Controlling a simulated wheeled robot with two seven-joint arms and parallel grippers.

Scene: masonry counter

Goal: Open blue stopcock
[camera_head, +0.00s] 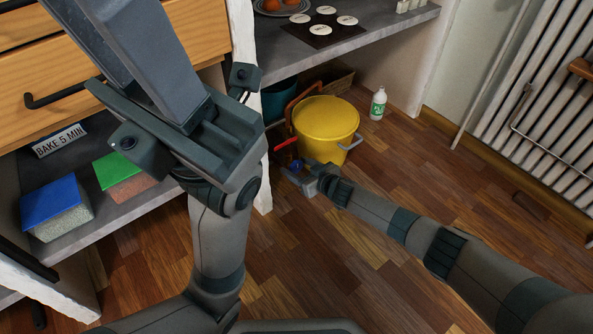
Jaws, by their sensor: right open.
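The blue stopcock (297,165) is a small blue handle low beside the white counter post, in front of the yellow bucket. A red handle (287,143) sits just above it. My right gripper (298,176) is open, right at the blue stopcock, with its fingers close around or beside it; whether they touch it I cannot tell. The stopcock's pipe and mounting are mostly hidden by the post and the gripper.
The yellow bucket (326,124) stands close behind my right gripper. A white bottle (378,103) stands on the floor, and a radiator (545,90) is at the right. Floor at right is clear.

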